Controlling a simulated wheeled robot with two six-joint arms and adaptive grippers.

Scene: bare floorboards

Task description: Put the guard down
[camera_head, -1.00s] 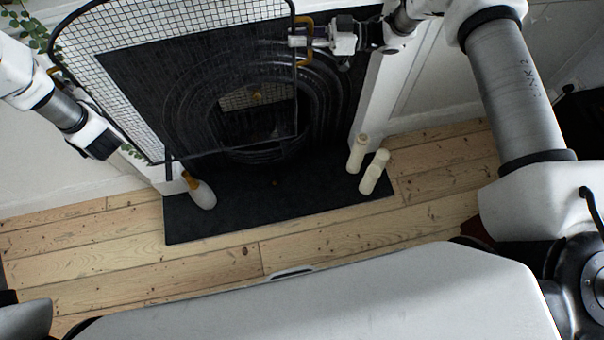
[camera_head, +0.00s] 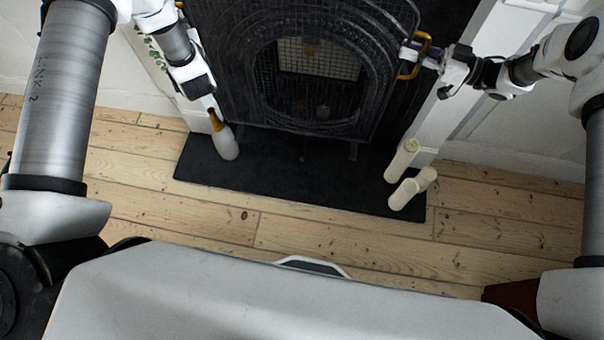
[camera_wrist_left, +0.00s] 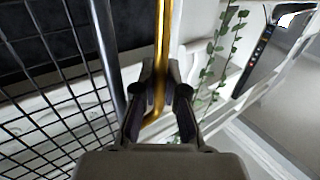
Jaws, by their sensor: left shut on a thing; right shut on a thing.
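The guard (camera_head: 236,92) is a black mesh fire screen with a dark frame and brass side handles. It is upright in front of the dark fireplace, above the black hearth slab (camera_head: 270,172). I cannot tell whether its feet touch the slab. My right gripper (camera_head: 412,57) is shut on the right brass handle (camera_head: 424,42). My left gripper (camera_wrist_left: 160,92) is shut on the left brass handle (camera_wrist_left: 161,50) in the left wrist view, beside the mesh. In the head view the left grip is mostly hidden at the top edge.
A pale bottle-shaped object with a golden neck (camera_head: 224,142) stands at the slab's left end. Cream candles (camera_head: 403,160) are at its right end, at least one upright. Bare floorboards (camera_head: 330,240) lie in front. A trailing plant (camera_wrist_left: 213,55) hangs near the left gripper.

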